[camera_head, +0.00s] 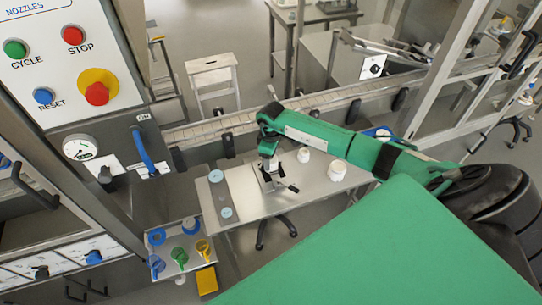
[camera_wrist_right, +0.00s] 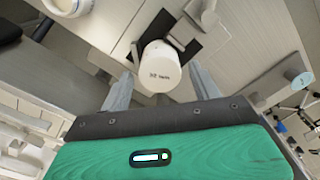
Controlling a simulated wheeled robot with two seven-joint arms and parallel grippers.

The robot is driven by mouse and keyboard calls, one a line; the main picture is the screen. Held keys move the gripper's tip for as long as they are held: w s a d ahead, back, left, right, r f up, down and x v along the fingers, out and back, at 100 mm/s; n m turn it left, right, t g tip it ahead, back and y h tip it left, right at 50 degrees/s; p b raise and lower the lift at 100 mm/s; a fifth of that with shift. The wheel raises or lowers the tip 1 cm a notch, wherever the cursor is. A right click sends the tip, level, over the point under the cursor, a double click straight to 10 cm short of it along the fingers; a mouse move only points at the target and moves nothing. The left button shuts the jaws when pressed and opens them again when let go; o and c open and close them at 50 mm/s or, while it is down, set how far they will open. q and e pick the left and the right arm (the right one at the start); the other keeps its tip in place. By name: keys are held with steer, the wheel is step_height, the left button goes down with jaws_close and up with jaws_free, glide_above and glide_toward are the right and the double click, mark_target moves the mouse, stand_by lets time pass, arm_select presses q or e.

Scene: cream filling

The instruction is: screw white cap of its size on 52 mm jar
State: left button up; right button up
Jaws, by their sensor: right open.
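My right gripper (camera_head: 267,160) hangs over the steel table, pointing down. In the right wrist view its two fingers (camera_wrist_right: 162,88) are apart, with a white cylindrical jar (camera_wrist_right: 158,68) beyond and between them. The jar bears small dark print that I cannot read surely. Whether the fingers touch the jar is not clear. Two more white jars, one nearer the back (camera_head: 304,155) and one to the right (camera_head: 337,171), stand on the table. My left gripper is not in view.
Light blue round pieces (camera_head: 215,176) (camera_head: 226,212) lie at the table's left. A side tray (camera_head: 208,263) holds blue, green and yellow items. A conveyor (camera_head: 290,110) runs behind the table. A control panel (camera_head: 70,60) stands at the left. The table's front right is clear.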

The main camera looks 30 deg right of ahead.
steer(key=n+b, duration=0.1)
steer(key=n, duration=0.2)
steer(key=shift+f, duration=0.1)
steer(key=shift+n+b, duration=0.3)
steer(key=shift+n, duration=0.9)
steer(key=n+b, duration=0.1)
steer(key=n, duration=0.2)
steer(key=shift+b, duration=0.3)
steer(key=shift+n+b, duration=0.35)
steer(key=shift+n, duration=1.05)
